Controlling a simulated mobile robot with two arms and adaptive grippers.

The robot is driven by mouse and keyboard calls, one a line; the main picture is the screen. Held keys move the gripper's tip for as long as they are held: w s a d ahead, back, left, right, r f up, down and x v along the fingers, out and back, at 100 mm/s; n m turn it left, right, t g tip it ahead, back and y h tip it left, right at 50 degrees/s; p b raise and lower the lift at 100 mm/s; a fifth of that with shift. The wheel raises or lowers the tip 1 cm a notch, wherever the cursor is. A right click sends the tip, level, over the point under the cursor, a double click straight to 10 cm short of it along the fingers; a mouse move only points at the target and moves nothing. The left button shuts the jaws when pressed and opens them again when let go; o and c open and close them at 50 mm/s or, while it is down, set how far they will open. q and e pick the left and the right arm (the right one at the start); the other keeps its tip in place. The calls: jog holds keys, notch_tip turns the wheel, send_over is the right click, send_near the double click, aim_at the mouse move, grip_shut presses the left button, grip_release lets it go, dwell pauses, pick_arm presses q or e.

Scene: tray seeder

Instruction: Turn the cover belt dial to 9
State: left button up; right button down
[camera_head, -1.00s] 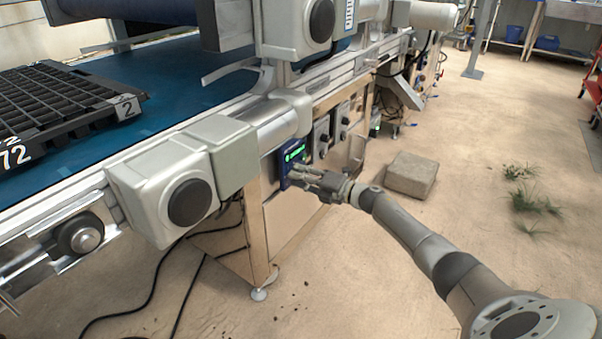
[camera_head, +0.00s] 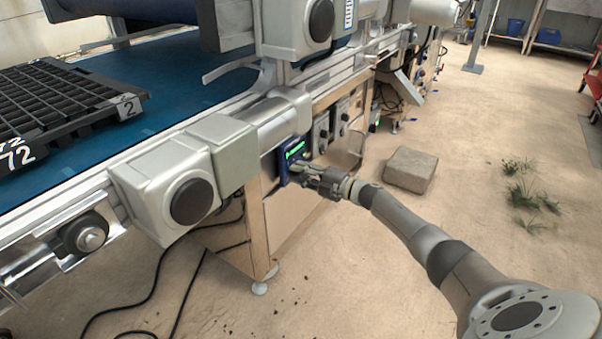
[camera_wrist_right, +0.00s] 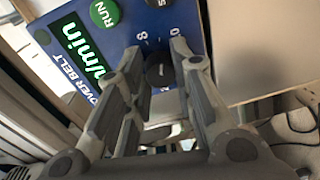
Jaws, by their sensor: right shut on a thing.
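The blue cover belt panel (camera_head: 284,161) with a lit green display is on the side of the machine. It fills the top left of the right wrist view (camera_wrist_right: 130,28), with COVER BELT lettering and a green RUN button (camera_wrist_right: 105,13). The black cover belt dial (camera_wrist_right: 160,74) sits between the fingertips of my right gripper (camera_wrist_right: 156,62), which is shut on it. In the head view my right gripper (camera_head: 300,174) is at the panel's lower right and hides the dial. An 8 and a 0 show near the dial; its pointer setting cannot be read. My left gripper is not in view.
Grey motor housings (camera_head: 165,190) jut out left of the panel. Other control boxes (camera_head: 321,135) are mounted to its right. A concrete block (camera_head: 411,169) lies on the floor behind my right arm. Black cables (camera_head: 152,285) run across the floor. A black seed tray (camera_head: 60,100) rests on the blue belt.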

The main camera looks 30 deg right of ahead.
jog(key=shift+d+r, duration=0.1)
jog(key=shift+d, duration=0.1)
jog(key=c, duration=1.2)
grip_release()
jog(key=shift+a, duration=0.1)
jog(key=v, duration=1.2)
